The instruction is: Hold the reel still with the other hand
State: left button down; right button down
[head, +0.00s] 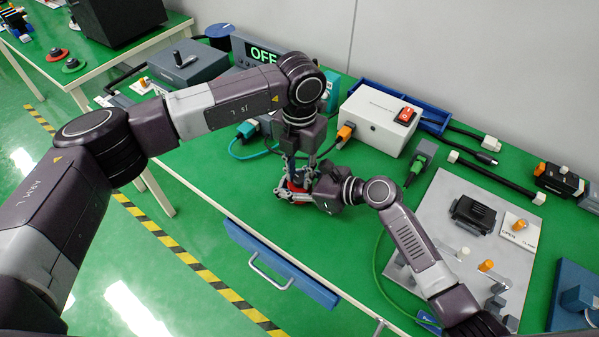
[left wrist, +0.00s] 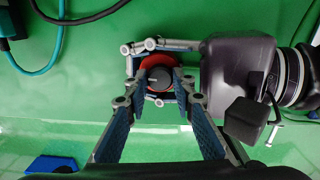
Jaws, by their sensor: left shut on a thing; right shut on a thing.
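The red reel (left wrist: 160,61) with a dark round knob (left wrist: 159,79) on top shows in the left wrist view. In the head view the reel (head: 297,186) is mostly hidden behind my grippers on the green bench. My left gripper (left wrist: 161,82) comes down from above, its fingertips on either side of the knob and shut on it. My right gripper (head: 301,186) reaches in low from the right. In the left wrist view its fingers lie on the far and near sides of the reel, shut on it. The exact contact points are partly hidden.
A white box (head: 373,118) with a red switch stands behind the grippers. A grey board (head: 455,235) with fixtures lies to the right, and a green cable runs beside it. A teal cable (left wrist: 45,62) lies at the left. Bare bench lies in front of the reel.

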pick_arm(q)
jog(key=shift+m, duration=0.4)
jog(key=m, duration=0.3)
jog(key=shift+m, duration=0.4)
jog(key=m, duration=0.4)
jog(key=shift+w, duration=0.1)
jog(key=m, duration=0.4)
jog(key=shift+m, duration=2.2)
pick_arm(e)
jog(key=shift+f, duration=0.1)
pick_arm(q)
jog(key=c, duration=1.9)
grip_release()
